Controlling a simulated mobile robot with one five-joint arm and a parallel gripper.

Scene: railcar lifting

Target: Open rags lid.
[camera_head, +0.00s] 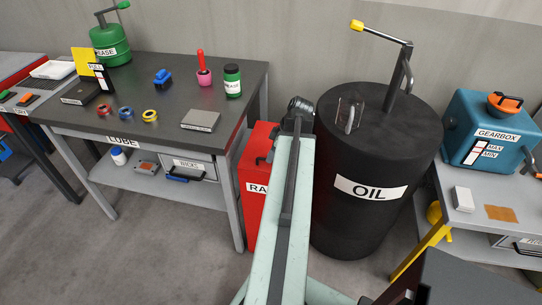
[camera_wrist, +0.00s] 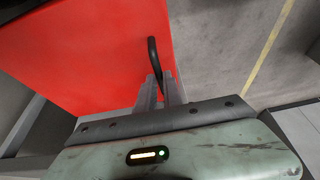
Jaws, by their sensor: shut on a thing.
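The red rags bin (camera_head: 254,165) stands on the floor between the lube bench and the black oil drum, with only "RA" of its label showing past my arm. In the wrist view its red lid (camera_wrist: 85,50) fills the upper left, with a dark curved handle (camera_wrist: 152,50) at its right edge. My gripper (camera_wrist: 160,85) has its two grey fingers around the near end of this handle and is shut on it. In the head view my arm hides most of the gripper and part of the bin. I cannot tell whether the lid is raised.
The lube bench (camera_head: 140,105) is close on the left, with a nicks drawer (camera_head: 195,168) below. The oil drum (camera_head: 375,215) is close on the right. The blue gearbox (camera_head: 485,135) stands on a bench farther right. Grey floor (camera_head: 135,255) is clear at front left.

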